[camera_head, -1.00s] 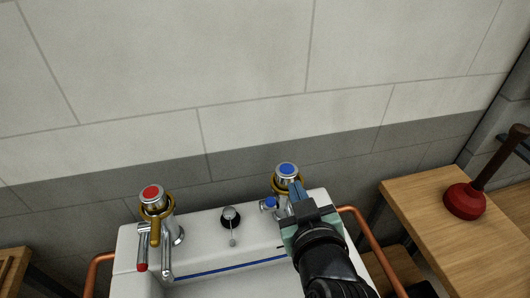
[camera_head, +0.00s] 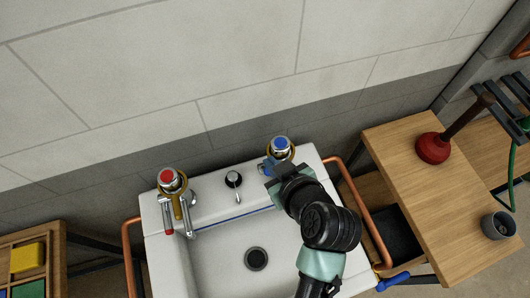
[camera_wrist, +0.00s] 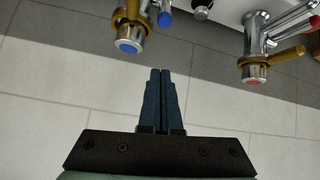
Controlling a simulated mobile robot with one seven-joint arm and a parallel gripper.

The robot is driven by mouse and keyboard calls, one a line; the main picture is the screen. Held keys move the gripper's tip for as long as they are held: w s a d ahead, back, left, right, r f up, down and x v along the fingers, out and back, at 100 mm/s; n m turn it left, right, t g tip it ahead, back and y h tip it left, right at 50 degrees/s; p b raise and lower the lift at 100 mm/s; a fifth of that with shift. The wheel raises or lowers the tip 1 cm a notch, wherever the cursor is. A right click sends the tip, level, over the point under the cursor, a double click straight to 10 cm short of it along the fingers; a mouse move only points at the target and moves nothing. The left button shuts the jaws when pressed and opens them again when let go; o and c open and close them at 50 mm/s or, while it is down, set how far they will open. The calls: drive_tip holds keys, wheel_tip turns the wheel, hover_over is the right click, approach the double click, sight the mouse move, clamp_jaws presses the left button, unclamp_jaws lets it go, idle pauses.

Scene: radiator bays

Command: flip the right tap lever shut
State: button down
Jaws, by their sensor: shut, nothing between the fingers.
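The right tap (camera_head: 280,146) has a blue cap, a chrome body and a brass collar. It stands at the back right of the white sink (camera_head: 328,178). In the wrist view the tap (camera_wrist: 130,38) is upper left, and its blue-tipped lever (camera_wrist: 165,19) shows beside it, toward the other tap. My gripper (camera_head: 270,168) is close in front of the tap and partly hides it in the head view. In the wrist view my gripper (camera_wrist: 160,71) is shut and empty, its fingertips a little apart from tap and lever in the picture. Contact cannot be told.
The left tap (camera_head: 172,181) has a red cap and a red-tipped lever. A small chrome knob (camera_head: 233,179) sits between the taps. Copper pipes (camera_head: 357,196) flank the sink. A wooden table (camera_head: 400,160) with a red plunger (camera_head: 433,148) and grey cup (camera_head: 498,225) stands right.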

sight(265, 168)
drive_tip(key=shift+f, duration=0.1)
drive_tip(key=w+f+p, duration=0.1)
drive_tip(key=f, duration=0.1)
drive_tip(key=w+a+f+p, duration=0.1)
drive_tip(key=w+f, duration=0.1)
drive_tip(key=f, duration=0.1)
drive_tip(key=w+f+p, duration=0.1)
drive_tip(key=f, duration=0.2)
drive_tip(key=shift+w+a, duration=0.2)
drive_tip(key=shift+s+d+f, duration=0.15)
drive_tip(key=shift+s, duration=0.1)
drive_tip(key=shift+f, duration=0.1)
idle(0.4)
